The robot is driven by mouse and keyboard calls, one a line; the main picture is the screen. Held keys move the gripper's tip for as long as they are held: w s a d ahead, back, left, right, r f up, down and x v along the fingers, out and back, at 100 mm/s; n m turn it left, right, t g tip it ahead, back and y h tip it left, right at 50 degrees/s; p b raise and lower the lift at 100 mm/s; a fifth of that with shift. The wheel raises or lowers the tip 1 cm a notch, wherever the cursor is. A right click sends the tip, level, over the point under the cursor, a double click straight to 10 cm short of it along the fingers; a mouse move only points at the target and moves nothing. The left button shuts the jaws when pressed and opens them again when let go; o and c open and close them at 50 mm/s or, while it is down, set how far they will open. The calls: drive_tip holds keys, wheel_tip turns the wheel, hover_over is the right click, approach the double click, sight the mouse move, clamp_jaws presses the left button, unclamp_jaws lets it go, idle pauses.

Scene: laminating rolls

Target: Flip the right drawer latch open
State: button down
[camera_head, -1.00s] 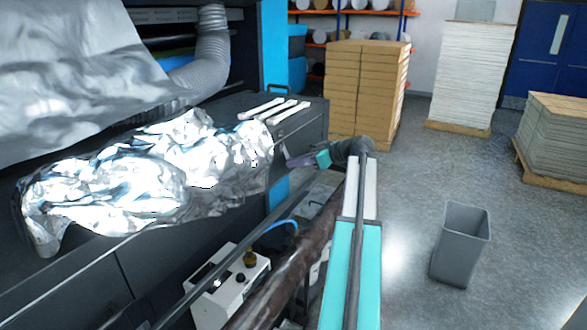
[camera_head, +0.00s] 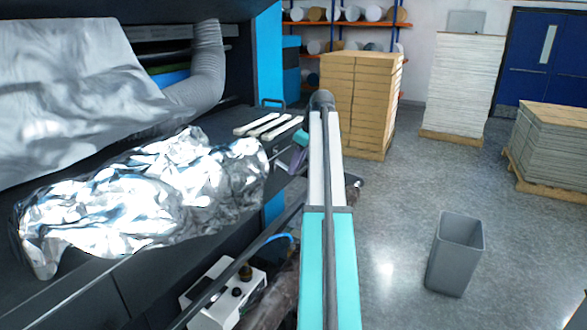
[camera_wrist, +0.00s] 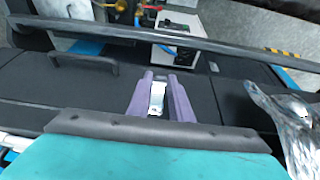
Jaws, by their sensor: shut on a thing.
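My gripper (camera_wrist: 160,92) has two purple fingers, seen in the wrist view closed on a small silver latch (camera_wrist: 157,98) on the dark drawer front (camera_wrist: 105,85). The latch shows as a bright strip between the fingers. In the head view my gripper (camera_head: 298,152) is at the right end of the dark machine, partly hidden by my arm. The latch cannot be made out in that view.
A dark bar handle (camera_wrist: 83,66) is left of my gripper in the wrist view. Crumpled silver film (camera_head: 140,205) lies on the machine, beside white strips (camera_head: 268,125). A white control box (camera_head: 225,290) is below. A grey bin (camera_head: 455,255) stands on open floor.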

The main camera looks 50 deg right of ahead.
drive_tip(key=shift+w+a+r+g+p, duration=0.15)
drive_tip(key=shift+r+g+p, duration=0.4)
drive_tip(key=shift+g, duration=0.55)
drive_tip(key=c, duration=1.6)
unclamp_jaws()
drive_tip(key=shift+h, duration=0.3)
drive_tip(key=shift+c, duration=0.2)
drive_tip(key=shift+o, duration=0.3)
drive_tip(key=shift+r, duration=0.1)
drive_tip(key=shift+r, duration=0.1)
